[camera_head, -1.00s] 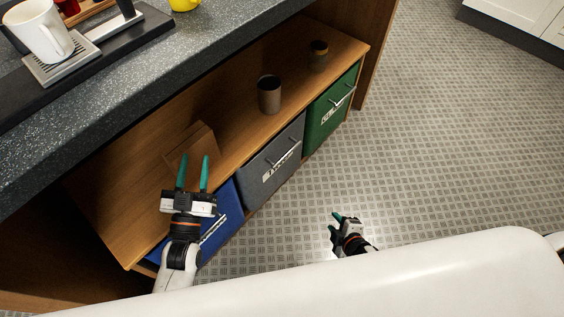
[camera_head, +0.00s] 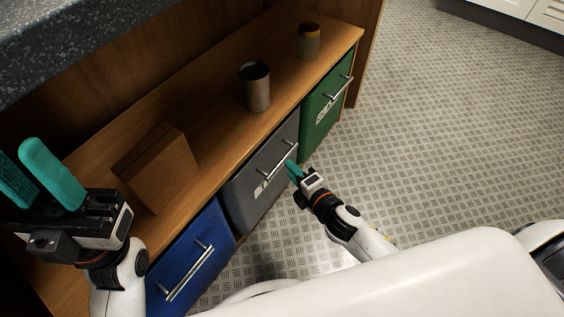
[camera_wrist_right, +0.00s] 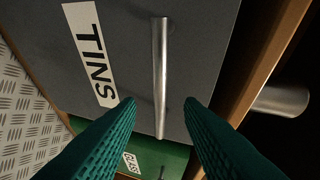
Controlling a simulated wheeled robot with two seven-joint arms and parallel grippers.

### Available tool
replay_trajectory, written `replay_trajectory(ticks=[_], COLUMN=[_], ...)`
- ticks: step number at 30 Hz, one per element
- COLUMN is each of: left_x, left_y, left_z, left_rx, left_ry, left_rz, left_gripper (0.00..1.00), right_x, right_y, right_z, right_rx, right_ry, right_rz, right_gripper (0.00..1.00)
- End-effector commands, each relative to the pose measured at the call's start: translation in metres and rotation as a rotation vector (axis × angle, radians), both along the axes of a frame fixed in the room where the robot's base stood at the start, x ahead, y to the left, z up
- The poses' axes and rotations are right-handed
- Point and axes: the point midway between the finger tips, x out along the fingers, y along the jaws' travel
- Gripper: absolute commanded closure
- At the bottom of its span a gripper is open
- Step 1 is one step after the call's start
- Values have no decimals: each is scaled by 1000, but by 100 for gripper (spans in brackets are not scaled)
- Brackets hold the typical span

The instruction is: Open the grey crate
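The grey crate (camera_head: 240,195) sits in the middle of the low wooden unit, between the blue and green crates, and looks pushed in. It has a silver bar handle (camera_head: 281,161) and a white label. In the right wrist view its front (camera_wrist_right: 210,60) carries the word TINS, and its handle (camera_wrist_right: 160,60) runs upright. My right gripper (camera_head: 291,167) is at the handle; in the right wrist view its teal fingers (camera_wrist_right: 159,102) are apart, one on each side of the bar's lower part, not closed on it. My left gripper (camera_head: 22,155) is open and empty at the far left.
The blue crate (camera_head: 178,252) and green crate (camera_head: 318,133) flank the grey one. Patterned floor (camera_head: 440,130) to the right is clear.

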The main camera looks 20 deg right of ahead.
Motion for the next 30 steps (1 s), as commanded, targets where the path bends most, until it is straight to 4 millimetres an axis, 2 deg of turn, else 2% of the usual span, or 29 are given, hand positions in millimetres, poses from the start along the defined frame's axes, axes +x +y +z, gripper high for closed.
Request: replay_trajectory(ticks=[3, 9, 13, 21, 22, 28, 30], left_x=[2, 4, 4, 5, 5, 5, 5], left_y=[-1, -2, -2, -2, -2, -2, -2], left_z=[0, 5, 7, 8, 8, 8, 8], left_rx=[2, 5, 6, 7, 7, 7, 7], left_ry=[-26, -52, -60, -60, -60, -60, -60], left_rz=[1, 3, 4, 4, 4, 4, 3], left_gripper=[64, 64, 64, 64, 64, 64, 64], right_x=[24, 48, 55, 56, 56, 56, 56], right_y=[6, 12, 14, 15, 15, 15, 15], right_z=[-8, -14, -15, -15, -15, -15, -15], right_rx=[0, 0, 1, 1, 2, 2, 2], right_ry=[-3, -1, 0, 1, 1, 1, 1], right_rz=[0, -1, 0, 0, -1, -1, -1], right_gripper=[66, 66, 66, 66, 68, 100, 100])
